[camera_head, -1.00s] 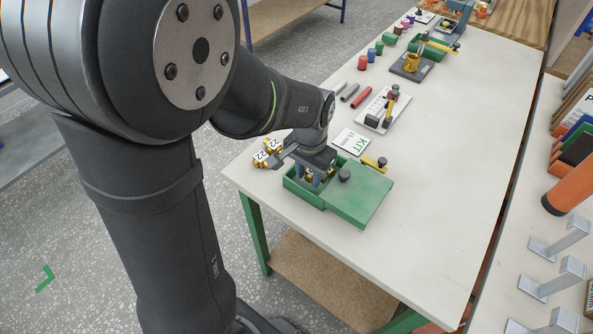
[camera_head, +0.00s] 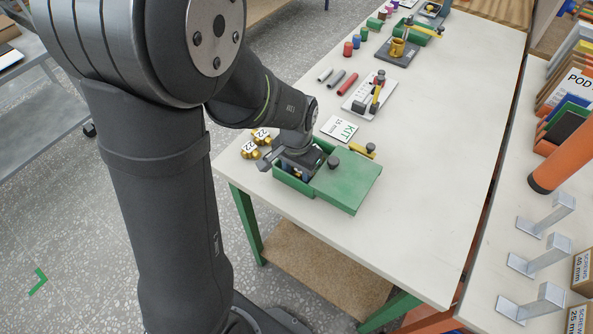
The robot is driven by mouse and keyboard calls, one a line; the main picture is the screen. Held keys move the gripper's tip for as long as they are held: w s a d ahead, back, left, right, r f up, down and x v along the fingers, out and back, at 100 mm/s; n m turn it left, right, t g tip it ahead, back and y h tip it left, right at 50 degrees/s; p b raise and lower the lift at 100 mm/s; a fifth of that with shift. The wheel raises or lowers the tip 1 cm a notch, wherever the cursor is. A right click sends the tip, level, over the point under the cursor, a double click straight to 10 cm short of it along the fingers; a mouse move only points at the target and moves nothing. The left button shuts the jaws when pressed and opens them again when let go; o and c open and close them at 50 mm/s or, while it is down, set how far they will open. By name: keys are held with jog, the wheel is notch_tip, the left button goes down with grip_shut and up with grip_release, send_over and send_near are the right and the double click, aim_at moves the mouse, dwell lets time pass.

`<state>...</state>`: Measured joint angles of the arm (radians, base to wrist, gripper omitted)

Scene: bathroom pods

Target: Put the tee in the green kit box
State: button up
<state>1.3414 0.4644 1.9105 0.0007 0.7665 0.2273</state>
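The green kit box (camera_head: 276,182) stands near the left edge of the white table. Its flat green lid (camera_head: 349,187), with a dark knob, lies to the right and leaves the left part open. My gripper (camera_head: 299,175) points down into that opening, its fingertips mostly hidden by the box wall and my wrist. A small brass-yellow bit shows at the fingers; I cannot tell whether it is held or lies in the box. Two brass fittings marked 22 (camera_head: 249,149) lie on the table just left of the box; I cannot tell whether either is a tee.
A white KIT 15 mm card (camera_head: 339,128) and a yellow-handled tool (camera_head: 363,150) lie behind the box. Grey and red tubes (camera_head: 347,84) and a white tray with tools (camera_head: 357,106) lie farther back. The table's right front is clear.

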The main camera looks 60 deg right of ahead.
aim_at(296, 175)
jog(key=shift+r, duration=0.1)
notch_tip(296, 175, up, 12)
dwell(0.5)
notch_tip(296, 175, down, 12)
jog(key=shift+r, duration=0.1)
jog(key=shift+d+r, duration=0.1)
jog(key=shift+r, duration=1.75)
jog(key=shift+f, duration=0.1)
